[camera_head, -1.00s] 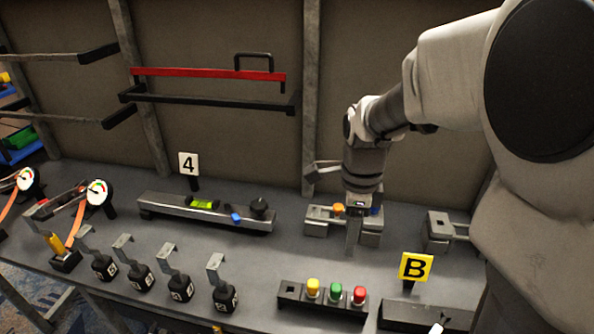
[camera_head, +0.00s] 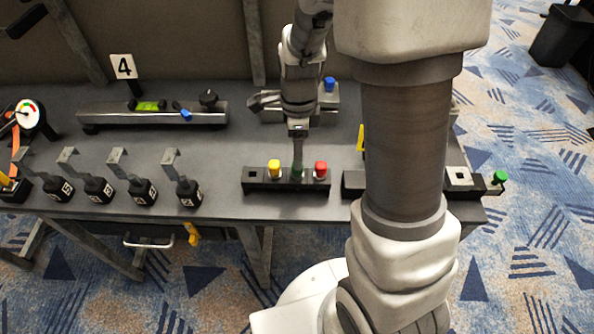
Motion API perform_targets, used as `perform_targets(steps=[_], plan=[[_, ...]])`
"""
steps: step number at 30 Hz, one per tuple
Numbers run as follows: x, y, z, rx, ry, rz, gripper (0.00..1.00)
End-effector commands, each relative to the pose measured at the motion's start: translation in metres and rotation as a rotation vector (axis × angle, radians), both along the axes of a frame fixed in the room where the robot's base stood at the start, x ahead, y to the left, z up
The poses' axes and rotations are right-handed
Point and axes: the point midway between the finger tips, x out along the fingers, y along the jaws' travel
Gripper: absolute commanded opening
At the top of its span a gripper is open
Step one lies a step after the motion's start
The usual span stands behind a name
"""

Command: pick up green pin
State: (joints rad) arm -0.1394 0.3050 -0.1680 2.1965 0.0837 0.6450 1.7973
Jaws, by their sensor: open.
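The green pin (camera_head: 297,175) stands in the black block (camera_head: 260,187) at the front of the bench, between the yellow pin (camera_head: 274,168) and the red pin (camera_head: 321,169). My gripper (camera_head: 298,163) points down directly over the green pin and hides much of it. The gripper is open; I cannot tell whether its fingers reach around the pin.
A second green knob (camera_head: 501,177) shows at the bench's right end, beside a dark block (camera_head: 459,176). Several hooked black blocks (camera_head: 184,193) stand to the left. A level bar (camera_head: 153,114) lies behind them. My arm hides part of the bench's right side.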

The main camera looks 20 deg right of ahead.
Motion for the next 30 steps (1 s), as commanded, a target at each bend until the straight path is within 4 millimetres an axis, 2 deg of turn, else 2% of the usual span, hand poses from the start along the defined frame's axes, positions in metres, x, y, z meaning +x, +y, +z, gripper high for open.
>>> perform_targets(steps=[9,19,30], plan=[[-0.006,0.003,-0.045,0.0,0.002,0.0,0.7],[-0.006,0.004,-0.05,0.0,-0.001,0.0,0.7],[-0.006,0.004,-0.05,0.0,-0.001,0.0,0.03]])
